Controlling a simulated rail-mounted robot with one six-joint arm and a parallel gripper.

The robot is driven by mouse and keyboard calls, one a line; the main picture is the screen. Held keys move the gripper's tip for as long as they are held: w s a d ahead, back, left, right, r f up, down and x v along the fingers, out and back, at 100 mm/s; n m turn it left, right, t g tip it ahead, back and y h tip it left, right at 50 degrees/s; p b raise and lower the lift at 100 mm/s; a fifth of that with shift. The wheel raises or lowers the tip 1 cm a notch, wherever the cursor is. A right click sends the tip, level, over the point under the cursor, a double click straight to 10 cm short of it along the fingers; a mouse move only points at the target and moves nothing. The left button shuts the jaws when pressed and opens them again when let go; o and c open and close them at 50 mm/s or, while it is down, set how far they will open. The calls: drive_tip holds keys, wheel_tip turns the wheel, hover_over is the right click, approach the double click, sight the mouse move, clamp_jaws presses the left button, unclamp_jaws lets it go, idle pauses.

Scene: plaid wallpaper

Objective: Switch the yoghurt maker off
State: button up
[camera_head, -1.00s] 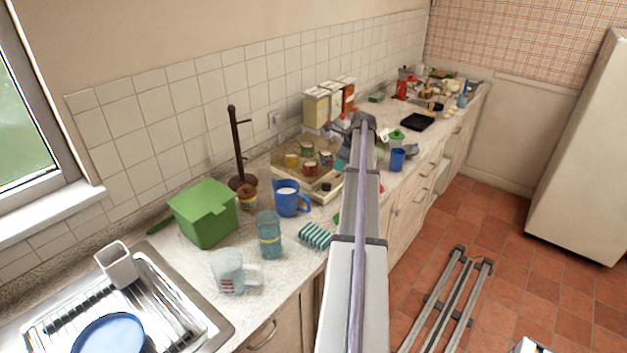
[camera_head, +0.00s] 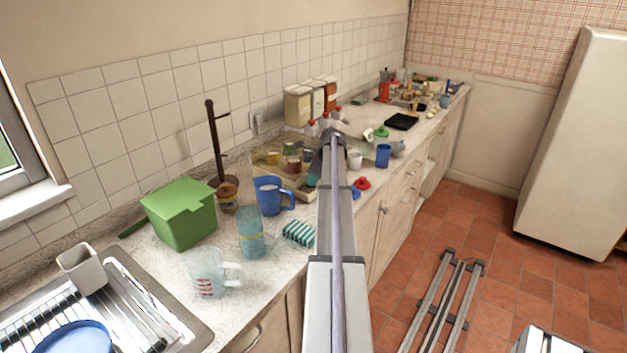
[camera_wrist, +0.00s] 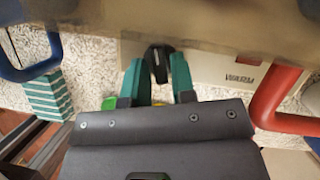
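The yoghurt maker is a beige tray with a clear cover and several small jars inside (camera_head: 262,172), on the counter against the tiled wall. My arm hides its right part in the head view. In the wrist view its beige front panel (camera_wrist: 212,64) bears the word WARM, to the right of a black switch knob (camera_wrist: 158,54). My gripper (camera_wrist: 158,75) is open, with its two teal fingers on either side of the knob's lower part. I cannot tell whether they touch it. In the head view the gripper is mostly hidden behind my arm.
A red tube-like object (camera_wrist: 277,98) is close right of the gripper.

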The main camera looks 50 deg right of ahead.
clamp_jaws()
drive_tip(key=shift+d+n+g+y, duration=0.15)
drive_tip(key=shift+n+g+y, duration=0.2)
drive_tip(key=shift+n, duration=0.65)
drive_tip(key=shift+n+y, duration=0.25)
drive_tip(key=shift+n, duration=0.15)
drive_tip(key=shift+o, duration=1.6)
unclamp_jaws()
